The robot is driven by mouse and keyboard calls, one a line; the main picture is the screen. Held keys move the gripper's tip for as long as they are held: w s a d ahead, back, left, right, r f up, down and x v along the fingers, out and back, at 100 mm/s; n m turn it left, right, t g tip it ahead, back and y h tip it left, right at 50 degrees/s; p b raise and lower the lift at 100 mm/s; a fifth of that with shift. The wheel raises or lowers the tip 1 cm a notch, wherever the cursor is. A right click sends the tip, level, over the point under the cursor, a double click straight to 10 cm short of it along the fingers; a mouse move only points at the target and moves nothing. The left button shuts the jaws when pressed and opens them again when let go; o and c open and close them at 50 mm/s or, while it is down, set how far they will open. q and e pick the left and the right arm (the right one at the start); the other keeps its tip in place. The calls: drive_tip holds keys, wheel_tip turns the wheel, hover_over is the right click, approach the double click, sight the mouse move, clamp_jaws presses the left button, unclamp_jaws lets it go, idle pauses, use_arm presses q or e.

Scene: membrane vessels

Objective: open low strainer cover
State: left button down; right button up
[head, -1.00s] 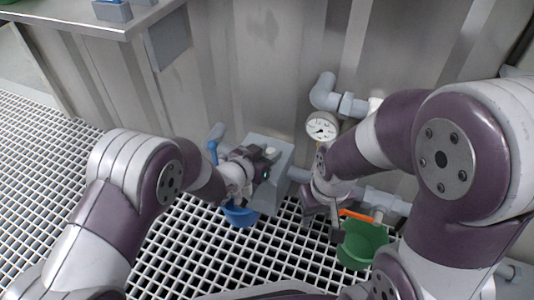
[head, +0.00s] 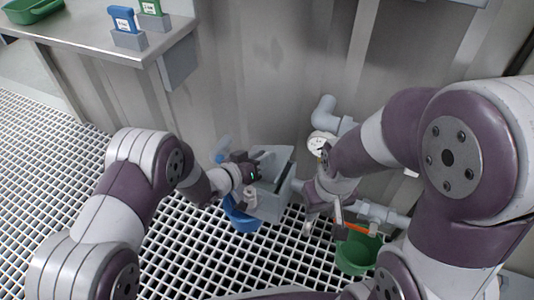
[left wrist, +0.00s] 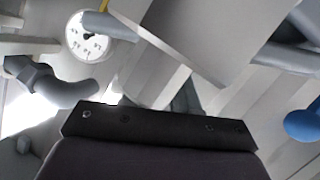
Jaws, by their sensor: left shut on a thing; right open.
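The low strainer is a grey box (head: 275,206) on the pipe line at the foot of the wall. Its top now looks open, with a hollow inside (head: 270,166). My left gripper (head: 251,184) is at the box's left side, shut on a part that looks like the cover; the grip is mostly hidden. A grey slab (left wrist: 200,30) fills the top of the left wrist view, possibly the cover; I cannot tell. My right gripper (head: 322,214) is open, to the right of the box, beside an orange handle (head: 362,229).
A round gauge (head: 318,143) and grey pipes (head: 326,115) are behind my right arm. A blue valve handle (left wrist: 303,121) shows in the left wrist view.

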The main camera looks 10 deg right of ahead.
use_arm(q)
drive_tip(key=shift+w+a+r+n+h+p, duration=0.45)
drive_tip(key=shift+a+r+n+h+p, duration=0.15)
drive_tip(key=shift+a+n+p, duration=0.3)
drive_tip(key=shift+d, duration=0.15)
drive_tip(key=c, duration=0.8)
unclamp_jaws()
drive_tip(key=shift+c, duration=0.2)
drive_tip(key=p+v, duration=0.1)
drive_tip(key=v, duration=0.1)
drive_tip(key=p+v, duration=0.2)
drive_tip(key=v, duration=0.1)
drive_tip(key=shift+a+r+p, duration=0.3)
drive_tip(key=shift+r+p, duration=0.05)
drive_tip(key=shift+r, duration=0.15)
drive_tip(key=f+p+v, duration=0.1)
drive_tip(key=p+v, duration=0.1)
drive_tip(key=v, duration=0.5)
drive_tip(key=shift+s+r, duration=0.1)
